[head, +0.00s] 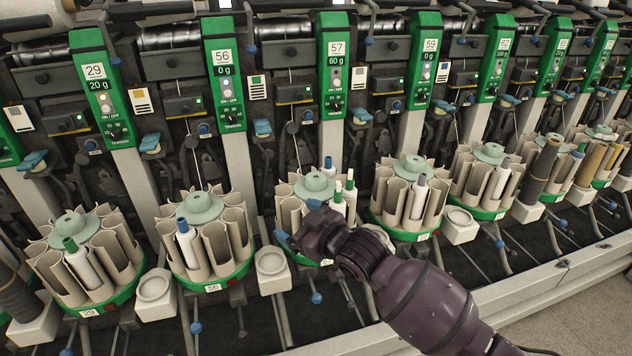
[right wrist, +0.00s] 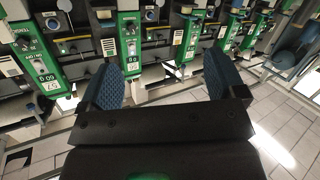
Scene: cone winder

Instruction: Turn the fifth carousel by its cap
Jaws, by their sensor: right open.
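A row of carousels with pale grey-green round caps runs across the head view. Counting from the left of the picture, the fifth carousel has its cap (head: 490,152) below the panel marked 62, with beige pockets around it. The pictures do not confirm that numbering. My right gripper (head: 297,223) is in front of the carousel under panel 57, whose cap (head: 315,182) is just behind it. In the right wrist view its two blue pads (right wrist: 162,80) are wide apart with nothing between them. My right arm hides part of that carousel's front. My left gripper is out of view.
Other caps show at panel 29 (head: 70,222), panel 56 (head: 197,203) and panel 59 (head: 411,166). Several pockets hold tubes. Beige round holders (head: 273,270) stand between carousels. Thin rods with blue knobs (head: 316,298) stick out in front. Green panels rise behind.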

